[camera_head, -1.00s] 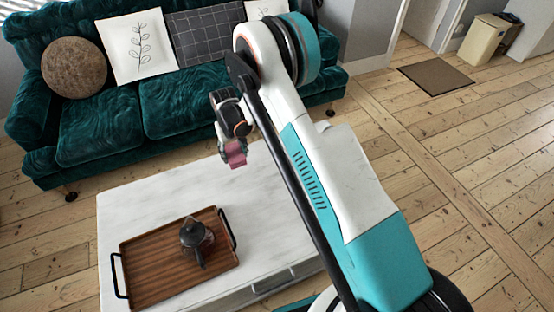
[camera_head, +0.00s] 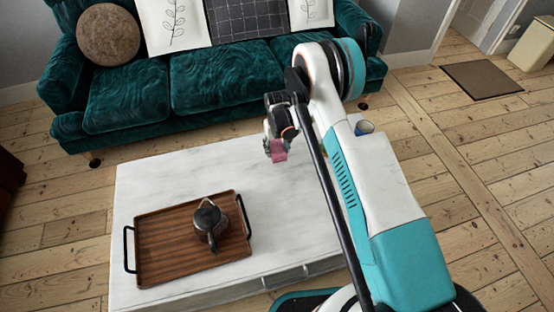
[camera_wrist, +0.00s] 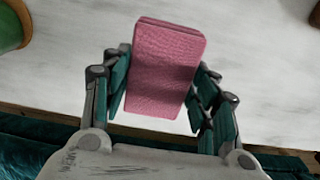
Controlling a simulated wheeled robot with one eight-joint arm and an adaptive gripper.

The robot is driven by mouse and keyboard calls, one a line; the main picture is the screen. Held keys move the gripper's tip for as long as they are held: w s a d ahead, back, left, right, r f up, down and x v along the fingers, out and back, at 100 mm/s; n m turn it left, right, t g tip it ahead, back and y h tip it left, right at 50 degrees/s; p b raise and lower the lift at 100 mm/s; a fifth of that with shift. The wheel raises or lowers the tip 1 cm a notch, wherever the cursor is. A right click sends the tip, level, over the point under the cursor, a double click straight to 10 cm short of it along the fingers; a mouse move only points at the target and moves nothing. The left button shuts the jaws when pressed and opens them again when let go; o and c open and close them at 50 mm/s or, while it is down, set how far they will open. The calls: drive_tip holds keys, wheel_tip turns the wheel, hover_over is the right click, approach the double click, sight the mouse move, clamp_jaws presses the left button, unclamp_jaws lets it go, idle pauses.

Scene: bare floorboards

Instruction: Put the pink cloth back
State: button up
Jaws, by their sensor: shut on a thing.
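A pink folded cloth (camera_wrist: 164,70) sits between the two fingers of my gripper (camera_wrist: 162,85) in the wrist view. My gripper is shut on it. In the head view the cloth (camera_head: 277,151) hangs below my gripper (camera_head: 276,143), over the far right part of the white marble-look table (camera_head: 160,170). The cloth appears held above the table top, though the exact gap is hard to judge.
A wooden tray (camera_head: 160,250) with black handles lies on the table's left half and holds a dark teapot (camera_head: 208,220). A green sofa (camera_head: 215,75) stands behind the table. Bare table lies between tray and gripper.

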sight(277, 148)
drive_tip(key=shift+f+b, duration=0.9)
drive_tip(key=shift+f, duration=2.15)
drive_tip(key=shift+f, duration=0.1)
drive_tip(key=o, duration=1)
wheel_tip(277, 148, up, 12)
drive_tip(key=p, duration=0.4)
